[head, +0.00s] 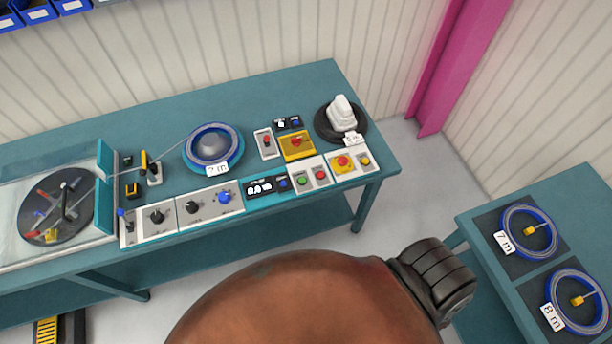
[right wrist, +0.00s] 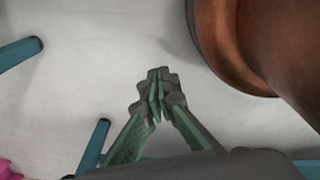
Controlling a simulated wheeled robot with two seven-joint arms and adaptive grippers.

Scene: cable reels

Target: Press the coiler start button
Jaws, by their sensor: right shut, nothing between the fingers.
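A small green button (head: 302,181) sits on a light panel at the front edge of the teal bench, with a red button (head: 320,175) just right of it. Their labels are too small to read. A blue-rimmed reel (head: 212,146) tagged "7 m" sits on the bench behind the panels, with a cable running to it from the left. My right gripper (right wrist: 157,95) shows in the right wrist view, fingers together and empty, over pale floor, apart from any button. In the head view my arm fills the bottom middle and no fingers show. My left gripper is not in view.
A white object (head: 342,112) stands behind. A second table (head: 480,222) at right holds two blue coils (head: 532,230).

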